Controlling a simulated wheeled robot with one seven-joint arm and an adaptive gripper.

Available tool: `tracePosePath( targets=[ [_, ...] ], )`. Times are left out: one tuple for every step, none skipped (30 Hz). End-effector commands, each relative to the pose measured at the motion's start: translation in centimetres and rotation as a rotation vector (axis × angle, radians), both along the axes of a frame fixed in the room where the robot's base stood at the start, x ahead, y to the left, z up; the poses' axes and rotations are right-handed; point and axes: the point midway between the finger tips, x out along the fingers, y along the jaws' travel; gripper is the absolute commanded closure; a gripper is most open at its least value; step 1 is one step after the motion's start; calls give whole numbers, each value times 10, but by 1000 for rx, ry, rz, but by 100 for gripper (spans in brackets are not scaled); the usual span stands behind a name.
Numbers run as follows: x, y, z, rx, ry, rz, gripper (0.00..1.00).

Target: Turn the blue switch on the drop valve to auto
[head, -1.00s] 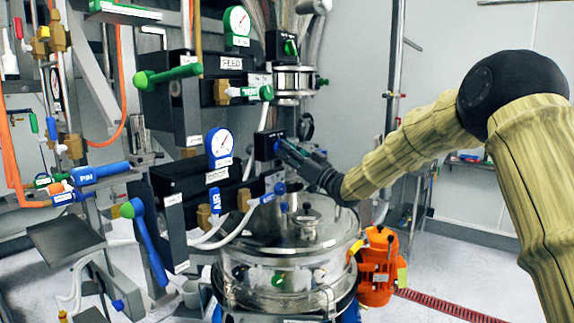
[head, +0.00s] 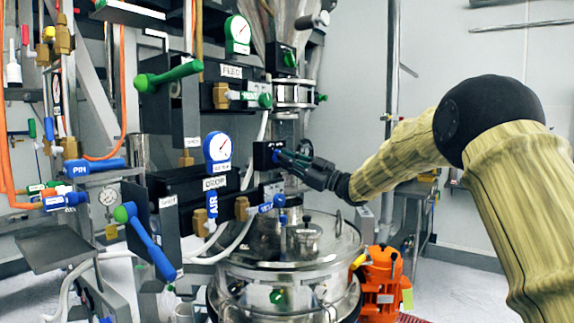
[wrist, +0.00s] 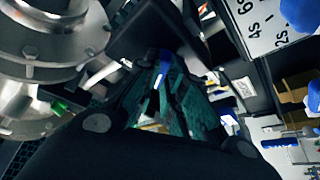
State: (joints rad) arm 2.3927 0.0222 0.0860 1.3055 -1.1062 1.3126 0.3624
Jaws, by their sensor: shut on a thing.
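The blue switch (wrist: 163,66) shows in the wrist view between the dark green finger pads of my gripper (wrist: 165,88). In the head view, my gripper (head: 283,157) reaches in from the right and its fingertips meet the front of a small black switch box (head: 263,156). The fingers are shut on the blue switch, and in the head view they hide most of it. The markings on the box are too small to read, so I cannot tell which position the switch points to.
A blue-rimmed gauge (head: 218,151) and a DROP label (head: 214,183) are left of the switch box. A blue-handled valve (head: 268,205) sits below it. The round steel sifter lid (head: 320,240) lies beneath my gripper. An orange motor (head: 381,280) stands at the lower right.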

Motion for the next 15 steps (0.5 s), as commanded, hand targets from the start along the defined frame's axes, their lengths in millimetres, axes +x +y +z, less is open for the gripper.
tracePosePath(
  targets=[
    [0, 0, -1, -3, -3, 0, 100],
    [0, 0, 0, -4, -4, -1, 100],
    [0, 0, 0, -5, -5, 0, 100],
    [0, 0, 0, -5, -6, 0, 100],
    [0, 0, 0, -5, -6, 0, 100],
    [0, 0, 0, -5, -6, 0, 100],
    [0, 0, 0, -5, -6, 0, 100],
    [0, 0, 0, -5, -6, 0, 100],
    [0, 0, 0, -5, -6, 0, 100],
    [0, 0, 0, -5, -5, 0, 100],
    [0, 0, 0, -5, -5, 0, 100],
    [0, 0, 0, -5, -5, 0, 100],
    [0, 0, 0, -5, -5, 0, 86],
    [0, 0, 0, -4, -5, -1, 80],
    [0, 0, 0, -4, -5, -1, 73]
  ],
)
